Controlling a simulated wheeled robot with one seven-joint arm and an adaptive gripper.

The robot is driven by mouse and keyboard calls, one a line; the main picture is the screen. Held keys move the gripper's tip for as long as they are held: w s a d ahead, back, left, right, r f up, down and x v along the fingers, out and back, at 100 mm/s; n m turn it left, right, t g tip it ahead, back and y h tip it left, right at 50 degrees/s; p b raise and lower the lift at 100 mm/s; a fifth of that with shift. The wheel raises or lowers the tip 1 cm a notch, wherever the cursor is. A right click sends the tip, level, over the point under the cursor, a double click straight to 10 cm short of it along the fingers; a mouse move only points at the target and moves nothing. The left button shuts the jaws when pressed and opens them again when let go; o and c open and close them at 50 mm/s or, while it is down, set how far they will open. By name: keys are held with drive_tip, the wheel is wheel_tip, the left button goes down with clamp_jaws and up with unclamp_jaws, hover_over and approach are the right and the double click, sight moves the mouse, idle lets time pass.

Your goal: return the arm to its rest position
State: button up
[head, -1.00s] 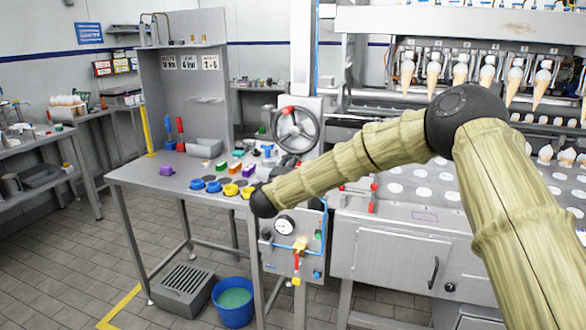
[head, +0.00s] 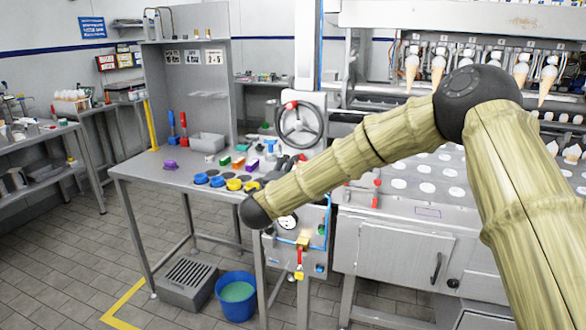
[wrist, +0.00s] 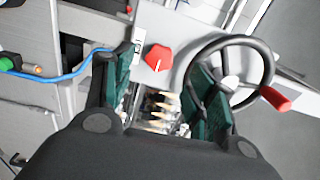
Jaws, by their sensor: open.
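My arm (head: 385,140) reaches from the right side of the head view toward the front right edge of the metal table. My gripper is not clear in the head view; it lies behind the dark wrist joint. In the wrist view my gripper (wrist: 165,95) is open, its two green-padded fingers apart. Nothing is held between them. A red knob (wrist: 158,57) and a black handwheel with a red handle (wrist: 232,75) show beyond the fingers. Their distance from the fingertips is hard to tell.
The metal table (head: 150,172) holds blue and yellow cups, coloured blocks and a grey bin (head: 207,142). A handwheel (head: 299,124) stands behind it. The cone machine (head: 400,255) is at the right. A blue bucket (head: 236,310) stands on the floor. Free floor lies at the left.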

drive_tip(key=shift+s+a, duration=0.1)
drive_tip(key=shift+s, duration=0.3)
drive_tip(key=shift+f, duration=0.1)
drive_tip(key=s+d+f+n+g+y, duration=0.2)
drive_tip(key=s+f+n, duration=0.25)
drive_tip(key=f, duration=0.65)
drive_tip(key=s+d+f+n+g+y, duration=0.1)
drive_tip(key=s+d+f+n+y, duration=0.3)
drive_tip(key=f, duration=0.7)
drive_tip(key=s+a+f+n+g, duration=0.1)
drive_tip(key=s+f+n+g, duration=0.15)
drive_tip(key=s+f, duration=0.55)
drive_tip(key=s+d+f+n+g, duration=0.2)
drive_tip(key=s+d+f+n, duration=0.15)
drive_tip(key=s+f, duration=0.45)
drive_tip(key=s+d+f+n+g, duration=0.25)
drive_tip(key=s+d+f, duration=0.25)
drive_tip(key=s+f, duration=0.3)
drive_tip(key=s+d+f+n+g, duration=0.1)
drive_tip(key=s+d, duration=0.3)
drive_tip(key=s, duration=0.5)
drive_tip(key=s+d+f+n+g, duration=0.1)
drive_tip(key=s+d+f+g, duration=0.1)
drive_tip(key=s, duration=0.7)
drive_tip(key=s+d+f+n+g, duration=0.2)
drive_tip(key=s+d+g, duration=0.2)
drive_tip(key=s, duration=0.5)
drive_tip(key=shift+s+d, duration=0.3)
drive_tip(key=shift+d, duration=0.6)
